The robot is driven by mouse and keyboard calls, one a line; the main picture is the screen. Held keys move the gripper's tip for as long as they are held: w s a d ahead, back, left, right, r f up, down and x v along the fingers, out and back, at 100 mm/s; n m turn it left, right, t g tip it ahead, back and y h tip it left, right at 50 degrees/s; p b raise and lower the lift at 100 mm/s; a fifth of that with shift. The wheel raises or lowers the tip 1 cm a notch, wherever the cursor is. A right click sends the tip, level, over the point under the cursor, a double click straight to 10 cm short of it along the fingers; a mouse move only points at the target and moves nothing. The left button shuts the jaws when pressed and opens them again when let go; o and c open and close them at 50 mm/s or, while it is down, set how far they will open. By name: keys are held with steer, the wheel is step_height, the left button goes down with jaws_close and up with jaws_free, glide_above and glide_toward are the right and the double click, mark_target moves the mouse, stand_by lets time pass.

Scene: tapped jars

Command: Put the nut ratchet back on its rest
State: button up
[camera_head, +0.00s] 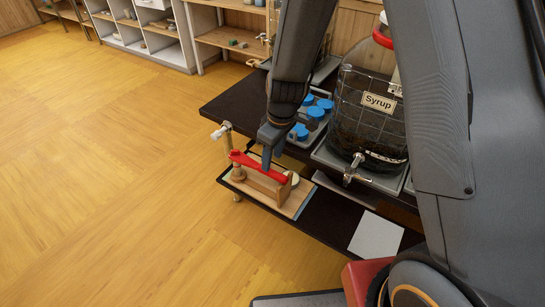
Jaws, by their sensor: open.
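The red nut ratchet (252,164) lies along a wooden rest (266,185) on a wooden board (298,202) at the front left of the dark table. My gripper (267,163) points down right at the ratchet's middle and is open. The fingertips overlap the ratchet in the picture; I cannot tell whether they touch it. Part of the ratchet and the rest behind my gripper is hidden.
A large jar labelled Syrup (372,120) with a tap stands in a wire frame to the right. A tray of blue lids (317,112) sits behind my gripper. A white sheet (377,236) lies at the front right. Open wooden floor (110,180) is at left.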

steer(key=shift+r+p, duration=0.3)
steer(key=shift+r, duration=0.15)
steer(key=shift+r, duration=0.1)
steer(key=shift+r, duration=0.2)
step_height(320, 180, up, 7)
steer(key=b, duration=0.1)
steer(key=shift+s+d, duration=0.35)
steer(key=shift+d, duration=0.1)
steer(key=shift+r, duration=0.1)
